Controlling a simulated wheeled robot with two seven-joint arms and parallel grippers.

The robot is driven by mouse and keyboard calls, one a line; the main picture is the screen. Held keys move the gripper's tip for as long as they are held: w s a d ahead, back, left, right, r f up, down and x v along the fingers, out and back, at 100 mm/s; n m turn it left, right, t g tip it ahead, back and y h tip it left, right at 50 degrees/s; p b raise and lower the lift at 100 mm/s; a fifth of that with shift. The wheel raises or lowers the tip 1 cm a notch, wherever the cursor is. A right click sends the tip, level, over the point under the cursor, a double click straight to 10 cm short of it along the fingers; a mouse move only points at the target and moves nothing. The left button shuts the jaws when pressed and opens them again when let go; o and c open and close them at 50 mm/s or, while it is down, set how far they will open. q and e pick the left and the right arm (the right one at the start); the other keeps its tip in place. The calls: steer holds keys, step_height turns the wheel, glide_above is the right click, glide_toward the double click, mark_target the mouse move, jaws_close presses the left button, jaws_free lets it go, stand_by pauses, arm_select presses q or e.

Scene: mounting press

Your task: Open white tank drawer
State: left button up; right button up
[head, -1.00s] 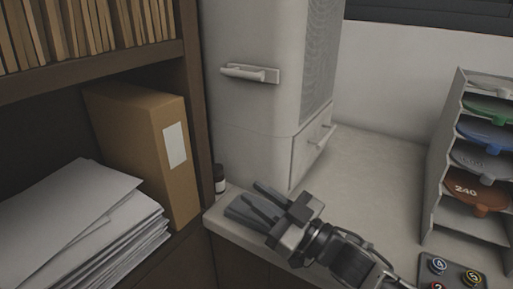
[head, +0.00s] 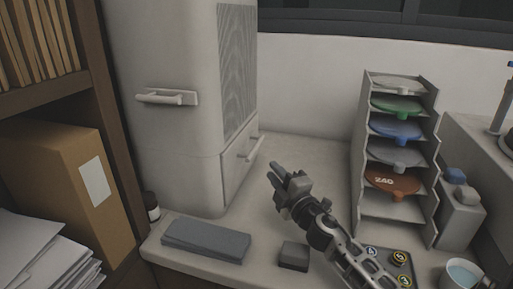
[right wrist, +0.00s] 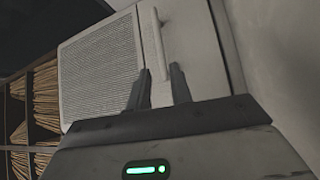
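The white tank (head: 170,50) is a tall rounded cabinet at the left of the counter. Its drawer (head: 236,172) is low on the side facing right and looks shut, with a pale bar handle (head: 250,150). My right gripper (head: 271,172) is just right of the drawer, apart from the handle, with its fingers pointing toward the tank. In the right wrist view its two dark fingers (right wrist: 159,82) are spread and empty, and a long pale handle bar (right wrist: 158,45) shows ahead between them. My left gripper is out of view.
A second handle (head: 167,97) is on the tank's front. A grey slab (head: 206,240), a small dark block (head: 294,255) and a small bottle (head: 151,206) are on the counter (head: 250,265). A rack of coloured discs (head: 362,150) stands right. A shelf with papers is left.

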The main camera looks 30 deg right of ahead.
mark_target(255, 146)
steer(key=w, duration=0.4)
steer(key=w+r, duration=0.1)
steer(key=w, duration=0.3)
steer(key=w+d, duration=0.1)
steer(key=w, duration=0.2)
steer(key=shift+w+r, duration=0.3)
steer(key=shift+w, duration=0.1)
jaws_close()
